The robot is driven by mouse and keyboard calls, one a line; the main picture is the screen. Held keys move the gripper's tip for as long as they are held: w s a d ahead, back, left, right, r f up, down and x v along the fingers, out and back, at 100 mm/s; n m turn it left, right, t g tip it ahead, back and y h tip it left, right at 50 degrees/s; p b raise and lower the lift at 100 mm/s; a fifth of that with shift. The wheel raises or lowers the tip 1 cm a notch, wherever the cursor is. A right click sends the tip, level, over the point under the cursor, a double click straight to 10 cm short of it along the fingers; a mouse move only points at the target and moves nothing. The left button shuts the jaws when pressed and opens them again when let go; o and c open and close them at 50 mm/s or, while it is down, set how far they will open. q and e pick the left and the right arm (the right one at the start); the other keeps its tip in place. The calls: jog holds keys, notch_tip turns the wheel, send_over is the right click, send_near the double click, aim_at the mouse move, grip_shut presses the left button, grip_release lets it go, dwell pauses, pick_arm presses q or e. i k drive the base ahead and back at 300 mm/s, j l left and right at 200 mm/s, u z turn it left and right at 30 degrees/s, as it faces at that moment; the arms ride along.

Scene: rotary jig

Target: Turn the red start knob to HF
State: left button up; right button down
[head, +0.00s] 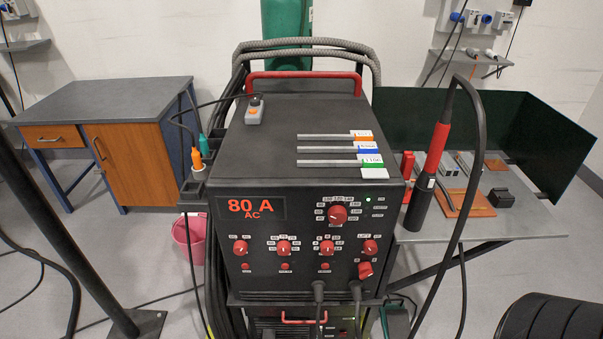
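The welding machine (300,185) stands in the middle of the head view, its dark front panel facing me. The red start knob (370,247) is at the right of the panel's middle row, with a small LIFT label above its left side. An HF label is too small to make out, and I cannot tell surely which way the knob points. Nothing covers the knob. Neither of my grippers is in view.
Other red knobs (338,214) and a red part (365,269) sit close around it. Two cables plug in below. A torch (436,150) with a hanging cable stands right of the panel, by a side table (530,222). A pink bucket (188,240) stands left.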

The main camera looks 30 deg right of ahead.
aim_at(371, 247)
jog(key=z, duration=1.65)
jog(key=i+j+u, duration=0.1)
jog(key=u, duration=0.35)
